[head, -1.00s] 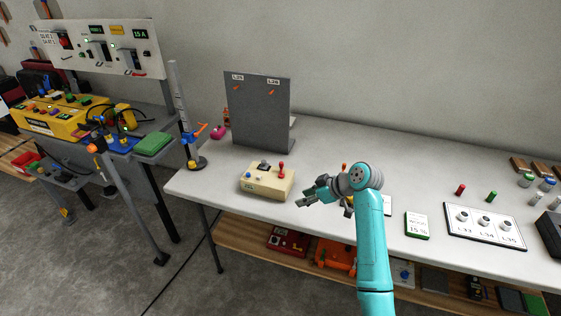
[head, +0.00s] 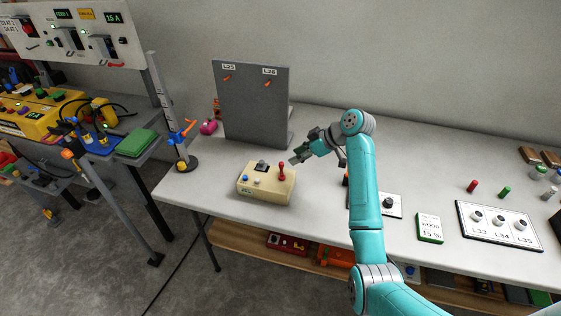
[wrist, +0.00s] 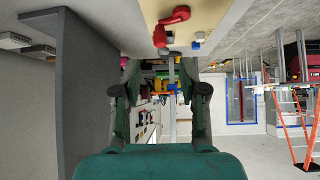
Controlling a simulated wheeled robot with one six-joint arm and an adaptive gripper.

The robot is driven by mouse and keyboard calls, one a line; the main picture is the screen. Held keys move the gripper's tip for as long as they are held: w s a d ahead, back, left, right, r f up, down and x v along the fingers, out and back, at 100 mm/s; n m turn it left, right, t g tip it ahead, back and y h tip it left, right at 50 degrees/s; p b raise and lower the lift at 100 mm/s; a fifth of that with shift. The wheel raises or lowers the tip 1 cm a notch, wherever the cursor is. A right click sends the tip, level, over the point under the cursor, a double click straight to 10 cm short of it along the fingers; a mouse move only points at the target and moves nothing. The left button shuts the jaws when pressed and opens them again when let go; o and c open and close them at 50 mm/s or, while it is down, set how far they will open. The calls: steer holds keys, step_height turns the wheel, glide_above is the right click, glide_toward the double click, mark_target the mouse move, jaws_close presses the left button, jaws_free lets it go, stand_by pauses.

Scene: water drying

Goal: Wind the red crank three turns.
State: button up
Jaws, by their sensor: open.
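A red crank-like handle (head: 282,172) stands up from the right side of a beige control box (head: 266,191) on the white workbench. In the wrist view a bent red handle (wrist: 174,17) shows at the top, on the beige box. My gripper (head: 294,160) is just behind and to the right of the box, close to the red handle but apart from it. Its fingers are open and empty; the gap shows in the wrist view (wrist: 161,94). An orange crank-like handle (head: 189,126) sits on a grey post to the left.
A grey upright panel (head: 250,105) stands close behind the box and gripper. Blue and white knobs and a dark switch share the box top. A black-knobbed plate (head: 388,203), a green-edged display (head: 429,228) and a socket plate (head: 500,227) lie to the right.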

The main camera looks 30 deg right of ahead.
mark_target(282, 163)
steer(key=x, duration=0.8)
jaws_close()
